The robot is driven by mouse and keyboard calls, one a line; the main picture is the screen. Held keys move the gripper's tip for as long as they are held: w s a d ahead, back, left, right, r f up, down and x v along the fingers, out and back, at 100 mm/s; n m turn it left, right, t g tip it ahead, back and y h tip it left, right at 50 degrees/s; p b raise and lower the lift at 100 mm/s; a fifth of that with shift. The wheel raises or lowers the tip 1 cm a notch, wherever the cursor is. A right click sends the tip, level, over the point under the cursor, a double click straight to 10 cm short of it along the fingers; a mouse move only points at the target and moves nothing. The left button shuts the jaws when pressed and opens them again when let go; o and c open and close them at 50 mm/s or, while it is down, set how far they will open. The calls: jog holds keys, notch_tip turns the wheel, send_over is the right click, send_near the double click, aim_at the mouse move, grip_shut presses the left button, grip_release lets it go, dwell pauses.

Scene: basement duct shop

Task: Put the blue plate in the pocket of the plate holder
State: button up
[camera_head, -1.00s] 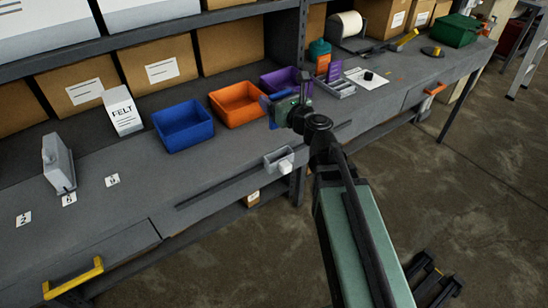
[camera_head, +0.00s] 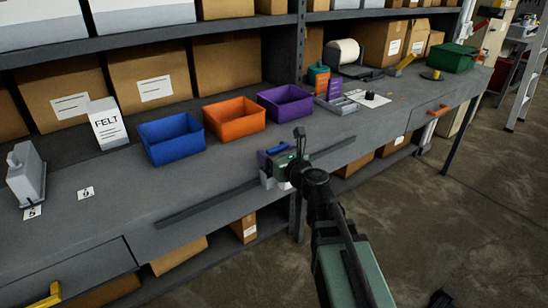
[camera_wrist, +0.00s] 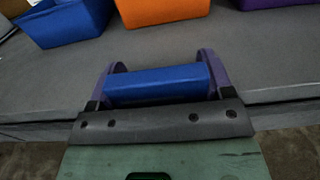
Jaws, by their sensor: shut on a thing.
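The blue plate (camera_wrist: 157,84) is in my gripper, seen as a blue band between two purple fingers in the wrist view. My gripper (camera_head: 279,156) is shut on it and stands at the bench's front edge. The grey plate holder (camera_head: 266,182) is on the dark rail there, mostly hidden behind and below my gripper. The plate shows as a small blue patch (camera_head: 276,149) in the head view. I cannot tell whether its lower edge is above the pocket or inside it.
Blue (camera_head: 171,139), orange (camera_head: 235,120) and purple (camera_head: 285,104) bins stand behind on the bench (camera_head: 120,205). A grey rack with a purple piece (camera_head: 335,88) stands to the right. The dark rail (camera_head: 205,205) runs along the front edge. Shelf boxes line the back.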

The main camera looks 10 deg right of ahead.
jog(key=shift+f, duration=0.2)
jog(key=o, duration=0.9)
jog(key=shift+r, duration=0.15)
